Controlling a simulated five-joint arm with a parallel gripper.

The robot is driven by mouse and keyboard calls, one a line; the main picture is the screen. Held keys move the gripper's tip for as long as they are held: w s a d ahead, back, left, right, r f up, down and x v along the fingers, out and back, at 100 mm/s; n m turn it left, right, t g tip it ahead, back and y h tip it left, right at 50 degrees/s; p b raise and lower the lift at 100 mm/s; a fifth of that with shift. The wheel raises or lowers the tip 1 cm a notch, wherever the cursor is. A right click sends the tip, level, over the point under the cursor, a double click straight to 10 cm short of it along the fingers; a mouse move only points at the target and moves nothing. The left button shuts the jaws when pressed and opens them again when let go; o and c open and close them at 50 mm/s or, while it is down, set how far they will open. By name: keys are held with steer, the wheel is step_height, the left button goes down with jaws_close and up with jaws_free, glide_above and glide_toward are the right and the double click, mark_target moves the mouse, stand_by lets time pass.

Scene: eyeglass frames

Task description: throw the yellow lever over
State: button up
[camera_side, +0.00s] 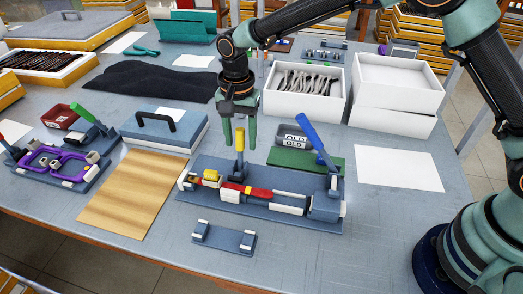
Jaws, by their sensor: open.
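The yellow lever (239,151) stands nearly upright on a blue-grey fixture (215,217) in the middle of the table. Its foot meets a bar with red, yellow and white parts (258,194). My gripper (239,134) points down, with its two green fingers apart. In the picture the fingers are on either side of the lever's top, partly behind it. I cannot tell from this one view whether they touch it. A blue lever (315,138) leans to the left at the fixture's right end.
A wooden board (130,195) and a blue case (165,128) are at left. A purple frame in a holder (62,162) with a green lever is farther left. White boxes stand behind.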

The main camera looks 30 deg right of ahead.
mark_target(239, 126)
steer(key=shift+r, duration=3)
steer(key=shift+d+r, duration=0.15)
steer(key=s+d+r+n+t, duration=0.35)
steer(key=s+d+r, duration=0.25)
steer(key=d+r, duration=0.6)
steer(key=s+d+f+n+t, duration=0.1)
steer(key=s+d+n, duration=0.4)
steer(key=s+d, duration=0.5)
steer(key=shift+s+f+t, duration=0.4)
steer(key=shift+s+t, duration=0.1)
steer(key=shift+t, duration=0.05)
steer(key=shift+d+n, duration=0.1)
steer(key=shift+n, duration=0.15)
